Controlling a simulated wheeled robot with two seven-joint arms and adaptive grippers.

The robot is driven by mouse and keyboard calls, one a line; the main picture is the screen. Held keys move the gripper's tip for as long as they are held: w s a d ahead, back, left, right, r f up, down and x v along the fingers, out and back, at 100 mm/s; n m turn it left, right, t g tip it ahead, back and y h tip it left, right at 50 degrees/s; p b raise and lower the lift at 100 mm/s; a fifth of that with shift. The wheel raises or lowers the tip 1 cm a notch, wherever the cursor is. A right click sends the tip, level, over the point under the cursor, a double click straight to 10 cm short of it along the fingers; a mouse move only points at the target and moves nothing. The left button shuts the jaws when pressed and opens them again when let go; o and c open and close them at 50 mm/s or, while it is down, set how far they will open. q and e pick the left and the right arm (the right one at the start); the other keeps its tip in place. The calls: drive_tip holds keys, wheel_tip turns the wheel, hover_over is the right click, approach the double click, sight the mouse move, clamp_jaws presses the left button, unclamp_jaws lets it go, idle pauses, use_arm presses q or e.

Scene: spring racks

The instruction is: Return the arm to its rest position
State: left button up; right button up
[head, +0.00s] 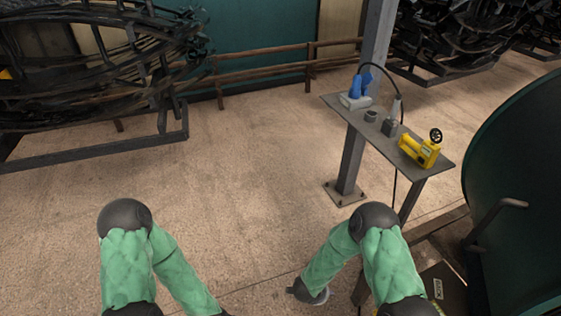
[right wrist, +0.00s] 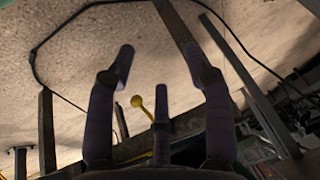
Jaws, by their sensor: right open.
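My right arm (head: 383,255), in a green sleeve, is bent at the elbow, with its forearm pointing down and left. Its dark wrist end (head: 312,292) is low in the head view, left of the small table's leg. My right gripper (right wrist: 159,62) is open in the right wrist view, its fingers spread with nothing between them. My left arm (head: 128,262) is also bent, its forearm running down and right to the bottom edge. My left gripper is out of the picture.
A small grey table (head: 435,166) by a post (head: 362,130) holds a yellow device (head: 420,150), a blue tool (head: 361,82) and small items. A dark green drum (head: 525,190) stands at right. A black cable (right wrist: 60,86) crosses the wrist view. Open floor (head: 240,170) lies ahead.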

drive_tip(key=s+a+r+n+y, duration=0.1)
drive_tip(key=s+a+n+y, duration=0.1)
drive_tip(key=s+n+y, duration=0.2)
drive_tip(key=s+n+p, duration=0.1)
drive_tip(key=s+n, duration=0.1)
drive_tip(key=shift+s+a+r+g+y, duration=0.15)
drive_tip(key=shift+s+a+g+y, duration=0.15)
drive_tip(key=shift+s+a+g, duration=0.1)
drive_tip(key=s+a+r+n+y, duration=0.1)
drive_tip(key=s, duration=0.2)
drive_tip(key=s+r+n+g+y, duration=0.1)
drive_tip(key=s+n, duration=0.1)
drive_tip(key=s, duration=0.1)
drive_tip(key=s+a+r+n+g+y, duration=0.1)
drive_tip(key=s, duration=0.2)
drive_tip(key=shift+s+a+r+n, duration=0.25)
drive_tip(key=shift+s+a+n, duration=0.05)
drive_tip(key=shift+n, duration=0.1)
drive_tip(key=shift+c, duration=0.3)
